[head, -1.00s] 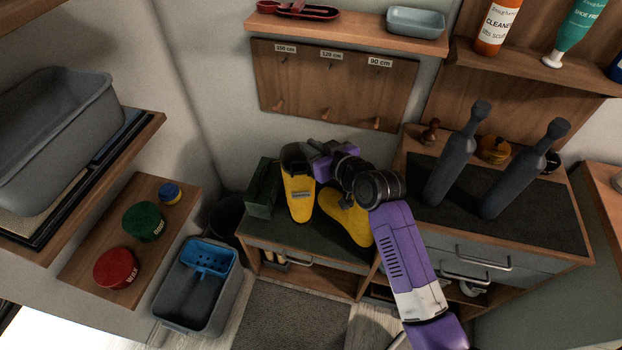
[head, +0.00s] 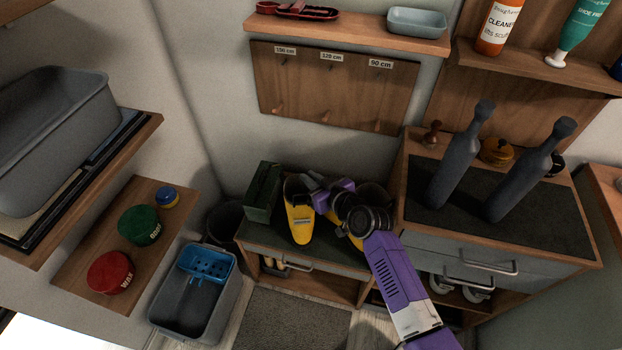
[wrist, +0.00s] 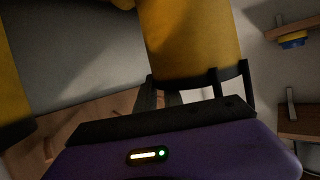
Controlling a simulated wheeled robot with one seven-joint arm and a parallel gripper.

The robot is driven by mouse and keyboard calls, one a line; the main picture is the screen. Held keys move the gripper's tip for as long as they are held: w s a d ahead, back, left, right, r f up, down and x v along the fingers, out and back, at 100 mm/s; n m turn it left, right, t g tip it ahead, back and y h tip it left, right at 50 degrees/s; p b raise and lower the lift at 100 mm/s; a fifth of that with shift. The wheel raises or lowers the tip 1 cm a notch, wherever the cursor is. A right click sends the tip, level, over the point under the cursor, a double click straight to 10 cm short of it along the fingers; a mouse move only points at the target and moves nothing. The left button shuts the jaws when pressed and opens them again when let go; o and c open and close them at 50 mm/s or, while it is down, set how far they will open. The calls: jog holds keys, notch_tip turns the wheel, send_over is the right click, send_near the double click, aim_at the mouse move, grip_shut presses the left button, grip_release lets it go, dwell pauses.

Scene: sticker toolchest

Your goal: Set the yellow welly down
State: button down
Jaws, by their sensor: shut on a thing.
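The yellow welly (head: 301,222) is upright in the head view, toe toward the front, over the left part of the dark-topped bench (head: 335,258). My gripper (head: 310,183) is shut on it near its dark-rimmed opening. The wrist view shows its yellow shaft (wrist: 195,40) and dark rim close to the jaws. I cannot tell whether its sole touches the bench. A second yellow welly (head: 350,240) stands to its right, mostly hidden by my gripper and arm. A yellow surface also shows at the left of the wrist view (wrist: 12,85).
A dark green box (head: 263,190) stands just left of the welly. A peg board (head: 335,90) hangs behind. A grey tub (head: 190,305) and a dark bin (head: 224,222) are at the left.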

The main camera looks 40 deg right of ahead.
jog(key=shift+r, duration=0.15)
jog(key=c, duration=1.5)
grip_release()
jog(key=shift+f, duration=0.2)
jog(key=shift+o, duration=0.2)
